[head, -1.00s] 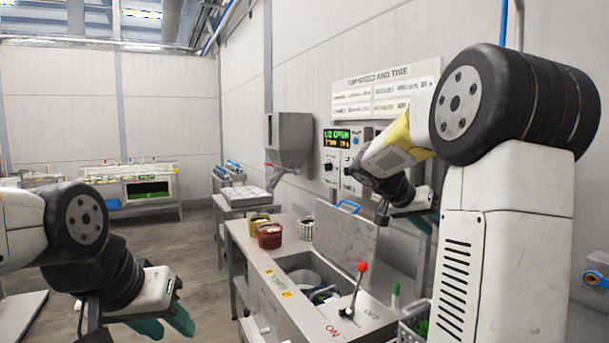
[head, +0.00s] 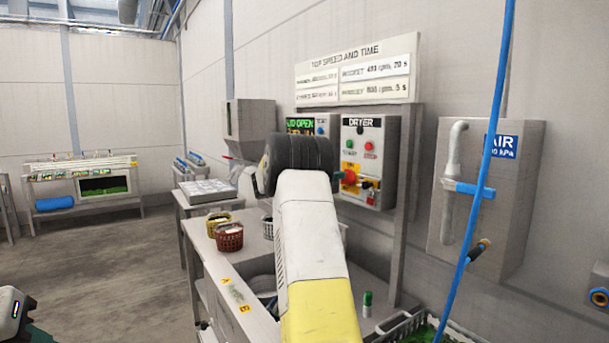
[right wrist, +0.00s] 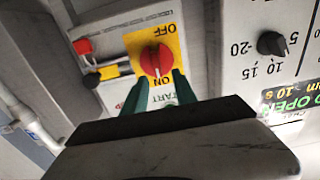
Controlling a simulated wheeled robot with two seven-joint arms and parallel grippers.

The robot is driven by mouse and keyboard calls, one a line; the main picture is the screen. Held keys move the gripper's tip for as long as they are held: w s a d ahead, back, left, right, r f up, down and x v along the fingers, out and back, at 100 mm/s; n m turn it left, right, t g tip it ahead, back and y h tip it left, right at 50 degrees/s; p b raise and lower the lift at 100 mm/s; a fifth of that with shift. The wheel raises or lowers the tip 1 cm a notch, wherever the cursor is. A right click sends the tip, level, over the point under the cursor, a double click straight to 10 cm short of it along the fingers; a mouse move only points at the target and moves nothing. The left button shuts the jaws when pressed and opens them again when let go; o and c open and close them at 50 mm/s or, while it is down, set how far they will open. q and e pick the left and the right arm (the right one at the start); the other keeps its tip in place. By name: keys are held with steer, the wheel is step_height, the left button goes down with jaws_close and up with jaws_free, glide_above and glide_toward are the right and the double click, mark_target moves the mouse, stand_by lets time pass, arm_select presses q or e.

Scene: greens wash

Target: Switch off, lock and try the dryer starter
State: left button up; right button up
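The dryer starter is a grey box marked DRYER (head: 362,124) on the back panel. In the right wrist view the red handle (right wrist: 155,60) shows upside down, between OFF and ON lettering. My right gripper (right wrist: 161,92) is open, its green fingertips at either side of the handle's near edge; contact is unclear. A red, padlock-like piece (right wrist: 82,46) and a black knob-like piece (right wrist: 92,80) are beside the plate. My left gripper (head: 22,325) is mostly cut off.
A green and a red button (head: 370,146) sit above the handle. A second control panel (right wrist: 270,60) adjoins the starter. A blue hose (head: 482,180) hangs in front of the AIR box (head: 510,190). Baskets (head: 229,237) stand on the bench. Floor at left is clear.

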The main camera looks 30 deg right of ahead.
steer(key=shift+d, duration=1.05)
jaws_close()
steer(key=shift+w+n, duration=0.1)
steer(key=shift+n, duration=0.3)
steer(key=n, duration=0.5)
steer(key=w+f+n, duration=0.1)
steer(key=n, duration=1.1)
steer(key=shift+w+a+f, duration=0.15)
steer(key=shift+w+f, duration=0.25)
